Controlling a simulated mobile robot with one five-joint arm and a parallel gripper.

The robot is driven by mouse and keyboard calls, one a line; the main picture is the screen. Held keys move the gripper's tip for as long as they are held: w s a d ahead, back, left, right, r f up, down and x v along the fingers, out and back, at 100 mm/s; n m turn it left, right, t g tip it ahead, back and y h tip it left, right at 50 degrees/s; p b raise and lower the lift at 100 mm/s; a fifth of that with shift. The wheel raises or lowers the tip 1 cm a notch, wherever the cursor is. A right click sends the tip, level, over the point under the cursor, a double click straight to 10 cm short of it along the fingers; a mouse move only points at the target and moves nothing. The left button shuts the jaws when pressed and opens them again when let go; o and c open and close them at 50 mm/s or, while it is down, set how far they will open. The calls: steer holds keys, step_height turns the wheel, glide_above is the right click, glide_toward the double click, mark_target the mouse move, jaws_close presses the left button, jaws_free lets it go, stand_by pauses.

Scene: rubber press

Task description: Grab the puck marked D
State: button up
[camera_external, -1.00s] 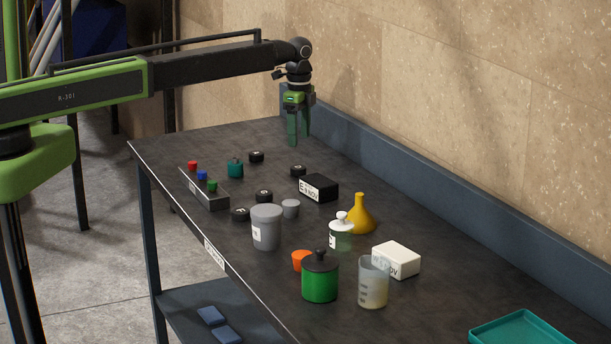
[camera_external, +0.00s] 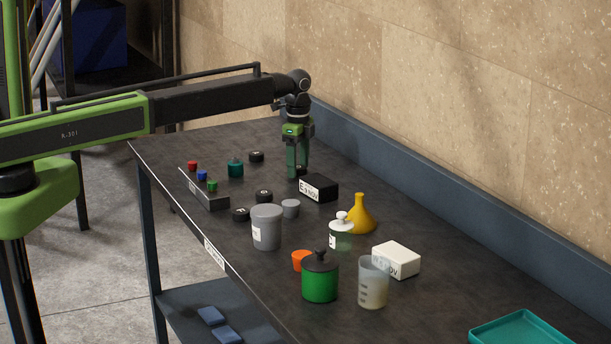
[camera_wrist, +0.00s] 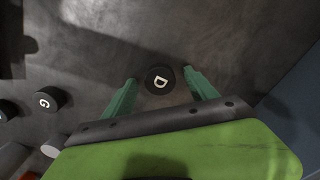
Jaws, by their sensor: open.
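The puck marked D (camera_wrist: 159,80) is a small black disc with a white letter D, flat on the dark table. In the wrist view it lies between the two green fingers of my gripper (camera_wrist: 159,82), with a gap on each side. In the outside view my gripper (camera_external: 298,174) points straight down with its fingertips low at the puck (camera_external: 301,170), beside the black box. The fingers partly hide the puck there. The gripper is open and holds nothing.
A black labelled box (camera_external: 319,188) stands close in front of my gripper. Other black pucks (camera_external: 257,156) (camera_external: 264,196) (camera_external: 241,214) lie to the left, one marked G (camera_wrist: 48,99). A blue back rail (camera_external: 400,175) runs along the wall side. A grey canister (camera_external: 266,228) stands further forward.

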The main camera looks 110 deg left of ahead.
steer(key=c, duration=1.5)
